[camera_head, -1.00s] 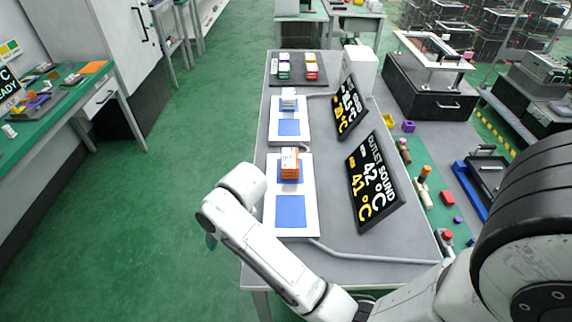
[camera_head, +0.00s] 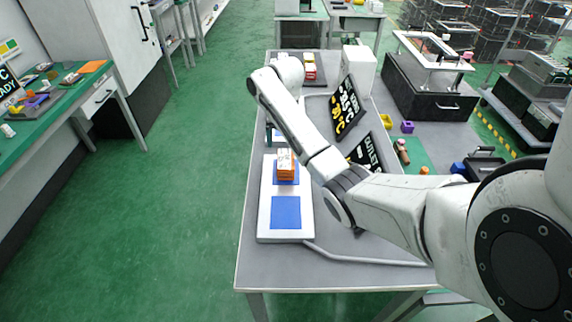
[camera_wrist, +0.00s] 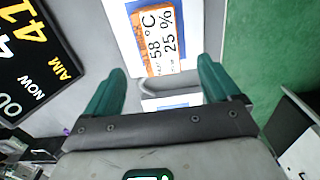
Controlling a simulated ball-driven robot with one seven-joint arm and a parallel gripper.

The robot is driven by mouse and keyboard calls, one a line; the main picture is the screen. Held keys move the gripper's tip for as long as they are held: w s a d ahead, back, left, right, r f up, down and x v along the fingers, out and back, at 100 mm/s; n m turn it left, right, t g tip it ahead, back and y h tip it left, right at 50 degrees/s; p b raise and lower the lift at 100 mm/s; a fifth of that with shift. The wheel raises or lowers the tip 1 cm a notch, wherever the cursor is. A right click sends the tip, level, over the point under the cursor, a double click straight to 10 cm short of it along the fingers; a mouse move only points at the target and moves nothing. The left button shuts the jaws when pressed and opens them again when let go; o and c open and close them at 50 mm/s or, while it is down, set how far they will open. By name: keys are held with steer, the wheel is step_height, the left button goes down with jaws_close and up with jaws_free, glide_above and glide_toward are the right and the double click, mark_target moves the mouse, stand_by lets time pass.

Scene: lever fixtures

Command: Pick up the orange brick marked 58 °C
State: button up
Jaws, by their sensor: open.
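The orange brick (camera_head: 286,172) stands on the far blue square of the near white board (camera_head: 266,220). Its white label shows on top. In the wrist view the brick (camera_wrist: 151,68) lies just beyond the fingertips, roughly midway between them, and its label reads 58 °C and 25 %. My gripper (camera_wrist: 160,76) is open with two teal fingers apart and nothing between them. In the head view the gripper (camera_head: 269,134) is mostly hidden by my arm, over the far board, beyond the brick.
A bare blue square (camera_head: 286,212) lies on the board in front of the brick. Black display signs (camera_head: 346,108) stand right of the boards, partly behind my arm. Coloured blocks (camera_head: 309,66) stand on a dark tray at the table's far end. The near table top is clear.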

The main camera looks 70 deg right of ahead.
mark_target(286, 158)
step_height(286, 158, down, 4)
steer(key=shift+f, duration=0.15)
steer(key=shift+s+a+f+p, duration=0.1)
steer(key=shift+f+p, duration=0.1)
steer(key=shift+f, duration=0.7)
steer(key=shift+a+f+p, duration=0.15)
steer(key=shift+f+p, duration=0.05)
steer(key=shift+f, duration=0.65)
steer(key=shift+s+a+f+p, duration=0.1)
steer(key=shift+f+p, duration=0.1)
steer(key=shift+f, duration=0.7)
steer(key=shift+f, duration=0.25)
steer(key=shift+c, duration=0.2)
steer(key=c, duration=1.2)
steer(key=shift+c, duration=0.8)
steer(key=shift+r, duration=0.2)
